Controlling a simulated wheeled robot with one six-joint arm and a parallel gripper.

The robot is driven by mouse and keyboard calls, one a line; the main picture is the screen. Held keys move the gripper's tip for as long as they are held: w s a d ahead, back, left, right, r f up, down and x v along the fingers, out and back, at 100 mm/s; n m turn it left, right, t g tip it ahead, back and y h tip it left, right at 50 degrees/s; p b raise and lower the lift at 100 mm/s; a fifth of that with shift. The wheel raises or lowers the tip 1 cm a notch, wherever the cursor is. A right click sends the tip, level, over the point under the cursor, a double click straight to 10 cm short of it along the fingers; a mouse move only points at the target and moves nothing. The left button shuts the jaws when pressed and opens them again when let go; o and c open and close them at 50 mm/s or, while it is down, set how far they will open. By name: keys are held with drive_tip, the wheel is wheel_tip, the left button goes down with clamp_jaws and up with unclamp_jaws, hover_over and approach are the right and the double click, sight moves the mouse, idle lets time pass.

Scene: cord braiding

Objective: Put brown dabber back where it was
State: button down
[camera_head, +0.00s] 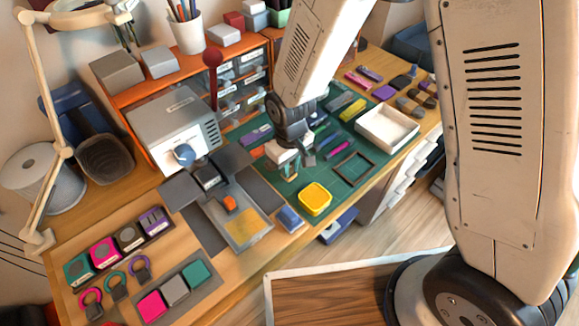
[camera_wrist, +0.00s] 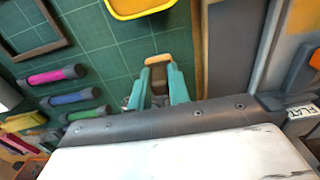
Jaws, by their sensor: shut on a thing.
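The brown dabber (camera_wrist: 158,76), a dark brown body with a lighter tan end, is between the two teal fingers of my gripper (camera_wrist: 158,88) in the wrist view. The fingers are shut on it. In the head view my gripper (camera_head: 288,170) hangs over the near edge of the green mat, left of the yellow tray; the dabber is too small to make out there. On the mat lie handled tools: a pink one (camera_wrist: 58,75) and a blue one (camera_wrist: 75,97) below it. The pink one (camera_head: 336,149) also shows in the head view.
The yellow tray (camera_head: 314,198) and an empty brown frame (camera_head: 352,168) lie close to the right. A white tray (camera_head: 388,128) stands farther right, with brown and dark blocks (camera_head: 408,104) beyond it. A grey press (camera_head: 222,190) stands at left. Bare green mat (camera_wrist: 105,50) lies between frame and gripper.

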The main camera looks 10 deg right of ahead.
drive_tip(key=shift+f, duration=0.45)
drive_tip(key=shift+f, duration=0.15)
drive_tip(key=c, duration=1.3)
unclamp_jaws()
